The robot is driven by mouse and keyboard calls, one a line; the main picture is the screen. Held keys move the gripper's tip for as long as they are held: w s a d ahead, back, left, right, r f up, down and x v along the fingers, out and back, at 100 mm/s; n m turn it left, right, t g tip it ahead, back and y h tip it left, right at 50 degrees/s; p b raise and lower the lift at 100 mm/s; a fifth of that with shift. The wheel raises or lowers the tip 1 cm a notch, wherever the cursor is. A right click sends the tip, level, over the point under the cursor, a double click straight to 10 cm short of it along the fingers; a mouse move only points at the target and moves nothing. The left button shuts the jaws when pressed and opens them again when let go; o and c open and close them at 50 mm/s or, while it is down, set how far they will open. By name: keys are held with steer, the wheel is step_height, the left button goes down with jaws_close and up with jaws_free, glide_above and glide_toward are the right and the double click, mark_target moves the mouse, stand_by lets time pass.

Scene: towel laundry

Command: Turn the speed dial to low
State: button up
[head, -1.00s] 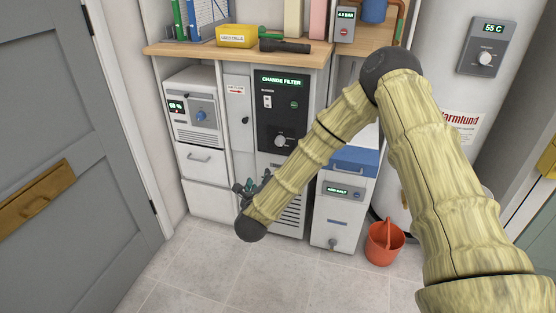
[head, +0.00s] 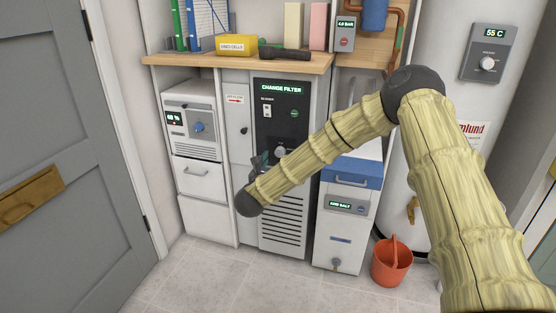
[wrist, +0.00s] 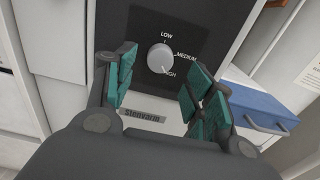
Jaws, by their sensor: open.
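In the head view the dial (head: 280,151) shows just above my forearm, below the lit CHANGE FILTER display (head: 282,88). My gripper (wrist: 161,78) is open, its teal-padded fingers apart on the left and right of the dial in the wrist view. No contact with the dial shows. In the head view my gripper (head: 259,163) is mostly hidden behind my arm.
A blue-lidded softener cabinet (head: 338,232) stands right of the black-panelled unit, with a red bucket (head: 391,263) on the floor. A wooden shelf (head: 210,60) juts out above.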

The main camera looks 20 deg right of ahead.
mark_target(279, 154)
steer(key=shift+b+x, duration=0.45)
steer(key=shift+x, duration=1.65)
steer(key=c, duration=1)
